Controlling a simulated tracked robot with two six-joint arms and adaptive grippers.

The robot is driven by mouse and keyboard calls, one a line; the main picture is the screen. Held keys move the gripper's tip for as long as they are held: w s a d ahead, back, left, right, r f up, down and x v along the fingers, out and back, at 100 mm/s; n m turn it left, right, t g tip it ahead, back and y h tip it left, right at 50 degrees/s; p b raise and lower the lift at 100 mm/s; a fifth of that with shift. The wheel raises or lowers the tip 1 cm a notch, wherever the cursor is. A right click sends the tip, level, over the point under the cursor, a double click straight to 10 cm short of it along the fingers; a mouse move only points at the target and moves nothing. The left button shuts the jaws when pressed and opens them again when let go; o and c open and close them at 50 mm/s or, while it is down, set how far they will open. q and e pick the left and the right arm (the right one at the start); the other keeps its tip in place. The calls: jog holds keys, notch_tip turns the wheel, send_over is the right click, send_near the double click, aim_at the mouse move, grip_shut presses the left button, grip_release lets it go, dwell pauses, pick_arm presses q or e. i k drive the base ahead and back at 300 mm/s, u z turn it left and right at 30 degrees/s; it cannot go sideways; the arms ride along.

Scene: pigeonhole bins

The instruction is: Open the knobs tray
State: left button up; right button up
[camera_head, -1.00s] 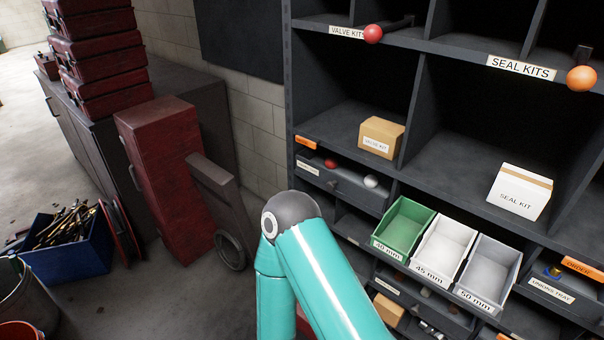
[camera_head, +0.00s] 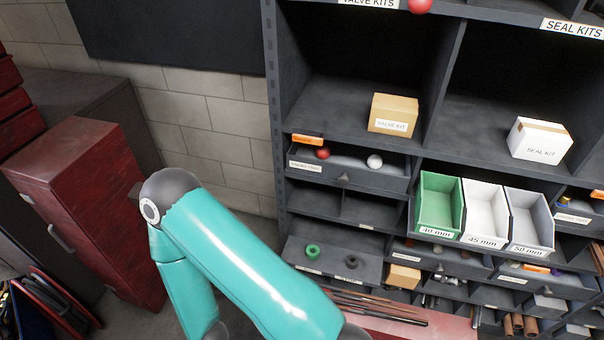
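A dark grey tray (camera_head: 372,179) sits in the left column of the rack, below the valve kit shelf. It holds a red ball (camera_head: 322,153) and a white ball (camera_head: 375,161), which look like knobs. Its white front label (camera_head: 306,166) is too small to read surely, and a small handle (camera_head: 344,178) shows on its front. The front looks about level with the rack, though I cannot tell exactly how far in it sits. One teal arm of mine crosses the lower left, below and left of this tray. Neither gripper is in view.
Green (camera_head: 437,233), white (camera_head: 482,240) and grey (camera_head: 527,246) bins jut out right of the tray. A lower tray (camera_head: 322,269) with green and dark rings stands out below it. A red cabinet (camera_head: 85,200) stands at left.

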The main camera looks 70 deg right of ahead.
aim_at(352, 147)
jog(key=u, duration=0.3)
jog(key=i, duration=0.55)
jog(key=z, duration=1.5)
jog(key=i, duration=0.15)
jog(key=z, duration=2)
jog(key=i, duration=0.55)
jog(key=u, duration=0.15)
